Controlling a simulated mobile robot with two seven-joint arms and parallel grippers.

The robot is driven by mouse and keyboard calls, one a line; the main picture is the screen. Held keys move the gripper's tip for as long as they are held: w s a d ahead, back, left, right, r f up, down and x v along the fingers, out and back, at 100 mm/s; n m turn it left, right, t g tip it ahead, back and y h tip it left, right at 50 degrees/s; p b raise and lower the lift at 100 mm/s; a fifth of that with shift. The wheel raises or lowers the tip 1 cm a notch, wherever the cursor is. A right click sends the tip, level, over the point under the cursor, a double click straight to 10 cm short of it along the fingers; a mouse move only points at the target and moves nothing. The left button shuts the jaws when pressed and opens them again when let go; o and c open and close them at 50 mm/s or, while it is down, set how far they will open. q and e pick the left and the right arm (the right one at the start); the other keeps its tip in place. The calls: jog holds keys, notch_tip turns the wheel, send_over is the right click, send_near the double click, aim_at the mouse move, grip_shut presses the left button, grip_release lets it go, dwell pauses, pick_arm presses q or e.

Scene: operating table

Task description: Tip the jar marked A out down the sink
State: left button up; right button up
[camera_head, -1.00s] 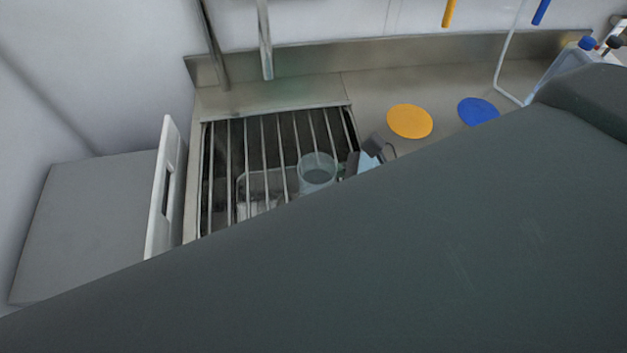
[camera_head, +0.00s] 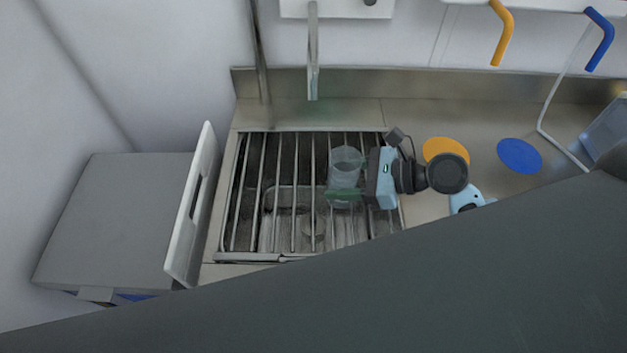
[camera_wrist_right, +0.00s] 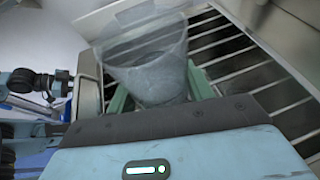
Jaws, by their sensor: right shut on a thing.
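A clear jar (camera_head: 346,166) is held over the sink (camera_head: 280,225), above the bars that cross it. My right gripper (camera_head: 345,193) is shut on the jar, with green fingers at its sides. In the right wrist view the jar (camera_wrist_right: 148,60) stands between the green fingers, its mouth toward the top, with greyish contents inside. I see no letter on the jar in either view. My left gripper is not in view.
A steel tap (camera_head: 313,60) hangs behind the sink. A white upright panel (camera_head: 193,215) stands at the sink's left. Orange (camera_head: 440,150) and blue (camera_head: 519,155) discs lie on the counter to the right. A dark arm part covers the lower right.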

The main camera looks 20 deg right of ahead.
jog(key=w+n+g, duration=0.1)
jog(key=w, duration=0.2)
jog(key=w+d+n+g+y, duration=0.1)
jog(key=w, duration=0.3)
jog(key=w+d+n+g, duration=0.1)
jog(key=w, duration=0.2)
jog(key=shift+w+d+g+b, duration=0.1)
jog(key=shift+w+g+b, duration=0.2)
jog(key=shift+w+g, duration=0.1)
jog(key=shift+w+f+n+g, duration=0.1)
jog(key=shift+w+n+g, duration=0.65)
jog(key=shift+w, duration=0.25)
jog(key=shift+w+n+g+y, duration=0.3)
jog(key=shift+w+n+g, duration=0.45)
jog(key=shift+w, duration=0.1)
jog(key=shift+w+r+n+g+b, duration=0.4)
jog(key=shift+w+n+g, duration=0.1)
jog(key=shift+w+g, duration=0.15)
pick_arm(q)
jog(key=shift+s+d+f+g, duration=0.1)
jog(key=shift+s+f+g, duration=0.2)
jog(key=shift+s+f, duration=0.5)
pick_arm(e)
jog(key=shift+w+d+r, duration=0.1)
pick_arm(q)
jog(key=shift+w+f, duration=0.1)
pick_arm(e)
jog(key=shift+g, duration=0.25)
